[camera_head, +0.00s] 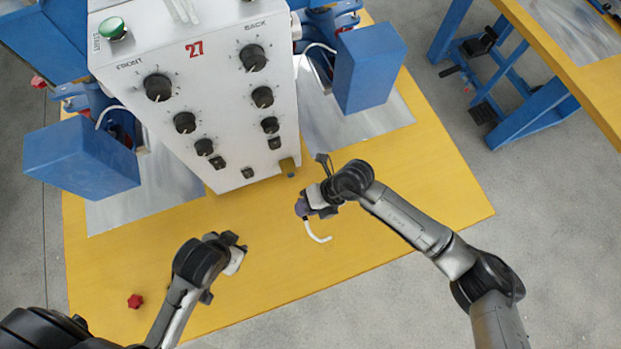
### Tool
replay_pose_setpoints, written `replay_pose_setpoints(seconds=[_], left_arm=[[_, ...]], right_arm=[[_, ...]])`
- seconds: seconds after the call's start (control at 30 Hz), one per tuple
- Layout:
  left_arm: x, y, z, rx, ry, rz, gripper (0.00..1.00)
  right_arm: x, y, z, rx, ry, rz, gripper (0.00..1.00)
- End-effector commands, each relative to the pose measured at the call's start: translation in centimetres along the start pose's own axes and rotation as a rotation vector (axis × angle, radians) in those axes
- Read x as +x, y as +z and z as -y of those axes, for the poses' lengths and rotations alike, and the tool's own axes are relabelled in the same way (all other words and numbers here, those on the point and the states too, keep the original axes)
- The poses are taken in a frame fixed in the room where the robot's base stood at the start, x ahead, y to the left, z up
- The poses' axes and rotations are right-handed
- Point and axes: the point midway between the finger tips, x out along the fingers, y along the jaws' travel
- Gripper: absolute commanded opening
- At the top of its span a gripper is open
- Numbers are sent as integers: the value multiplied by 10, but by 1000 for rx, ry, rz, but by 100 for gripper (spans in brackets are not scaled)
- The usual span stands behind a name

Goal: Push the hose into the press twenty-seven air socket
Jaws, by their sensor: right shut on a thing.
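The press box (195,90) carries a red 27 on its light grey panel. A small brass-coloured fitting (288,166) at the box's lower right corner looks like the air socket. My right gripper (309,205) is shut on the hose (318,236), just below and right of that fitting and apart from it. The hose's white, curved length hangs below the gripper; a purple-grey part shows at the jaws. The gripped end is mostly hidden. My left gripper (236,258) is over the table's front left, away from the hose; its jaws are too unclear to read.
The yellow table (400,210) is mostly clear in front of the box. A red star-shaped knob (135,301) lies at its front left. Blue press blocks (82,158) and (369,66) flank the box. Another yellow table (570,75) stands at upper right.

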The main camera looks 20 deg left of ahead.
Motion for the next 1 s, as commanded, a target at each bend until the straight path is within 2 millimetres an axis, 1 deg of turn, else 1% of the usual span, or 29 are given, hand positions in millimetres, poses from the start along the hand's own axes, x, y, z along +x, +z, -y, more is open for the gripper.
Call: replay_pose_setpoints(seconds=[0.13, 0.37, 0.8, 1.0], left_arm=[[0, 0, 1, 2, -2, 1, 43], [5, 1, -1, -3, 3, -3, 43], [27, 6, -6, -12, 11, -6, 43], [33, 8, -5, -9, 9, -6, 43]], right_arm=[[0, 0, 1, -45, 40, -41, 0], [1, 6, 1, -60, 76, -53, 0], [3, 35, 0, -59, 74, -52, 0], [3, 44, -1, -58, 74, -53, 0]])
